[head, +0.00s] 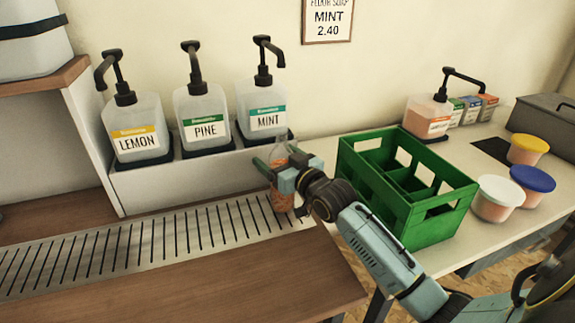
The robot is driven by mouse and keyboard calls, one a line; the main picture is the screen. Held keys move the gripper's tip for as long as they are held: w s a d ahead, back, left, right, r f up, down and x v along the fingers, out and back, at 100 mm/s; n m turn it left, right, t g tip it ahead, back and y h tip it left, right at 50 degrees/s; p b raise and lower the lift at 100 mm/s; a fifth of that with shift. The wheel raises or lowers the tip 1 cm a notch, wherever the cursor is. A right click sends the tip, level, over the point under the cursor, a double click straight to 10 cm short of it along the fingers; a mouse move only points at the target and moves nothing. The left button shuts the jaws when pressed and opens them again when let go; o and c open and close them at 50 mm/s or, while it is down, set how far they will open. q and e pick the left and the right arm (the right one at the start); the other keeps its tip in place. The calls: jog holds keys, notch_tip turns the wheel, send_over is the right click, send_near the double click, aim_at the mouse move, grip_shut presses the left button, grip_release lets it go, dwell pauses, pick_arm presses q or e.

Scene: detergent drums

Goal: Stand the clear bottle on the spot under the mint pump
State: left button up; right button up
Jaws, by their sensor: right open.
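The mint pump (267,116) is a clear drum with a green label and black pump head, at the right end of the white shelf. The clear bottle (281,199), with an orange label or contents, stands upright on the slatted drain tray (150,243), near its right end, in front of and slightly right of the mint drum. My right gripper (273,172) is open, with its jaws around the bottle's upper part; whether they touch it I cannot tell. The gripper hides part of the bottle. My left gripper is not in view.
The pine pump (205,127) and lemon pump (137,139) stand left of the mint one. A green divided crate (422,218) stands close on the right. Beyond it are lidded tubs (495,200) and another pump bottle (427,118). The drain tray is clear on the left.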

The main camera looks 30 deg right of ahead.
jog(key=shift+s, duration=0.45)
pick_arm(q)
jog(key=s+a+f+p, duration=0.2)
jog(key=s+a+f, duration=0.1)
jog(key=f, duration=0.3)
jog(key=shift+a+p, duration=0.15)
jog(key=shift+p, duration=0.15)
pick_arm(e)
jog(key=s, duration=1.1)
jog(key=shift+d, duration=0.45)
